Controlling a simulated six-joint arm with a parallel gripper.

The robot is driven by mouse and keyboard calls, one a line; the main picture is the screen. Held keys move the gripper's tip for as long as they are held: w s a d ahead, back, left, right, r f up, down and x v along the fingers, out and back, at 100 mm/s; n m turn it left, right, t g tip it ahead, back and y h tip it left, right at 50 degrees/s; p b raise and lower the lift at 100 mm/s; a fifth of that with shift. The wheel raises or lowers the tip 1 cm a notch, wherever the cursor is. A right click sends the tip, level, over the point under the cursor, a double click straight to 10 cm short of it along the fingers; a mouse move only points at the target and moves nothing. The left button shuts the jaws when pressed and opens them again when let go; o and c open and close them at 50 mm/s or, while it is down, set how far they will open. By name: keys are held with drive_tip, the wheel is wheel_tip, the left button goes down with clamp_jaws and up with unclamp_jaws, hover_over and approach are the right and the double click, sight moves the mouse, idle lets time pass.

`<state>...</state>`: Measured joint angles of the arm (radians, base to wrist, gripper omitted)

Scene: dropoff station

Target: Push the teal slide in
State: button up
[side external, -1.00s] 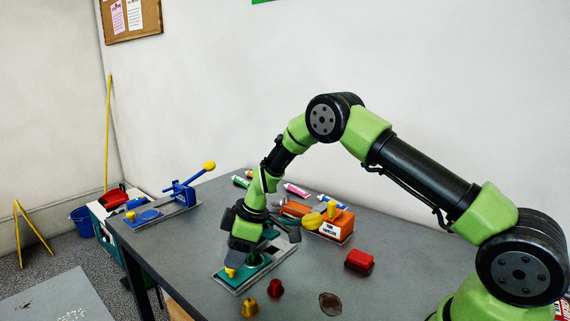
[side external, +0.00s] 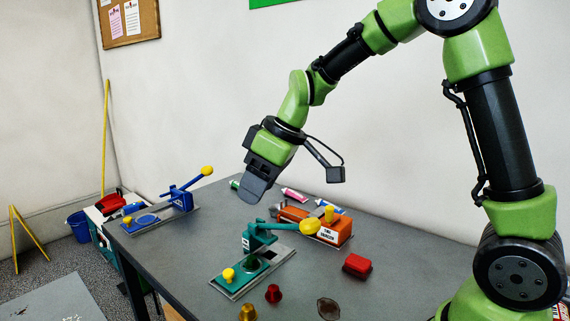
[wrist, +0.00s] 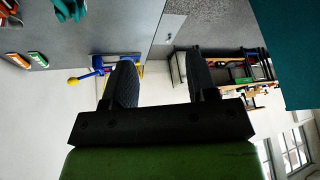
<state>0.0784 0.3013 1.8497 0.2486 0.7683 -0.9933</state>
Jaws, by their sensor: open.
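The teal slide (side external: 238,283) lies on a grey base plate (side external: 285,254) at the front of a teal press (side external: 262,238). It has a yellow knob (side external: 228,275) at its near left end and a round dark spot towards the press. It appears to stick out from the press. The press's lever points right and ends in a yellow ball (side external: 310,227). My gripper (side external: 250,190) is raised well above and behind the slide, clear of it. In the wrist view my gripper (wrist: 163,75) is open, with nothing between its fingers.
A red capsule (side external: 273,294) and a gold capsule (side external: 248,312) stand close in front of the slide. A blue press (side external: 180,199) stands back left.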

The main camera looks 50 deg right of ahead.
sight(227, 286)
drive_tip(key=s+r+m, duration=0.2)
drive_tip(key=s+r, duration=0.2)
drive_tip(key=s, duration=0.2)
drive_tip(key=shift+a+r+m+t, duration=0.3)
drive_tip(key=shift+a+r+t, duration=0.05)
drive_tip(key=shift+a+t, duration=0.05)
drive_tip(key=shift+s, duration=0.1)
